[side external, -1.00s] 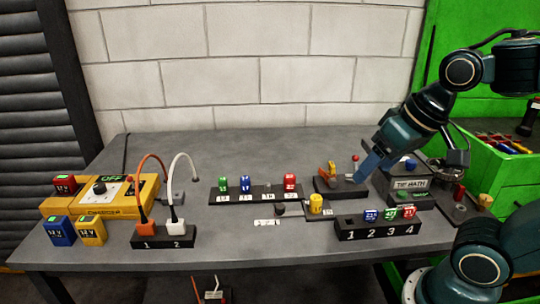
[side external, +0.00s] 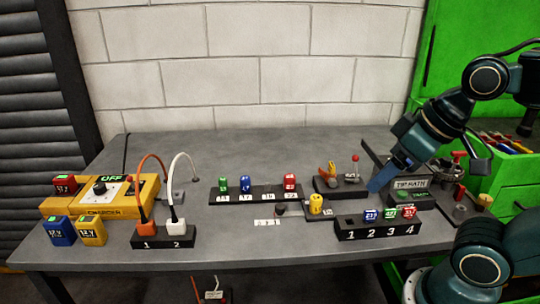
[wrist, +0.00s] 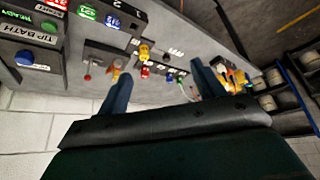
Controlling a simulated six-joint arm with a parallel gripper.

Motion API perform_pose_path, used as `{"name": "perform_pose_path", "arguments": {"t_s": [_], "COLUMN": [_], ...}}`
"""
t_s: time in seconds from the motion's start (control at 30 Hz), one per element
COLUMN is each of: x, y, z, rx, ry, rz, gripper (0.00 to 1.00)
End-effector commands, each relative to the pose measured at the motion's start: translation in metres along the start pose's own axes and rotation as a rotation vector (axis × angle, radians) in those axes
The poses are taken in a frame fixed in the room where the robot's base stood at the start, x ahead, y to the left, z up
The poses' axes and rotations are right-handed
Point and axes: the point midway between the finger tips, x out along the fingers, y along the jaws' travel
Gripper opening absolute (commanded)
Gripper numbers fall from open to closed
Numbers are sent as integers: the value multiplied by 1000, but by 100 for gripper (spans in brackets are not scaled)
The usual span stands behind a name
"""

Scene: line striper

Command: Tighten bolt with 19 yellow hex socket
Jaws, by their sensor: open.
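The yellow socket (side external: 316,203) stands upright on a small dark block just behind the numbered 1–4 block, in the side view. It seems to be the yellow piece near the centre of the wrist view (wrist: 145,51). The bolt cannot be made out. The black socket rack (side external: 262,198) holds green (side external: 223,185), blue (side external: 245,184) and red (side external: 290,182) sockets, with a gap between blue and red. My gripper (side external: 376,186) is open and empty, above the table to the right of the yellow socket. Both fingers show apart in the wrist view (wrist: 160,70).
The numbered block (side external: 375,232) holds blue, green and red pieces near the front edge. A dark fixture (side external: 340,186) with an orange-yellow part and red knob stands behind. The tip bath (side external: 410,183) is close to my gripper's right. A charger (side external: 105,195) and cables stand left.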

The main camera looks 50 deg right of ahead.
Motion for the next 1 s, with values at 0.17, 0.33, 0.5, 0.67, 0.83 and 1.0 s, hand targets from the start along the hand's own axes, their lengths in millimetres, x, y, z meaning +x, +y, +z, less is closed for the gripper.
{"name": "perform_pose_path", "arguments": {"t_s": [0.17, 0.33, 0.5, 0.67, 0.83, 1.0], "x": [0, 0, 0, 1, 6, 15], "y": [0, 0, 0, 1, 3, 8], "z": [0, 0, 0, -3, -12, -29], "rx": [0, 1, 2, 37, 164, 384], "ry": [0, 0, 0, -9, -41, -90], "rz": [0, 0, 0, 2, 10, 32], "gripper": [68, 68, 54, 50, 50, 50]}}
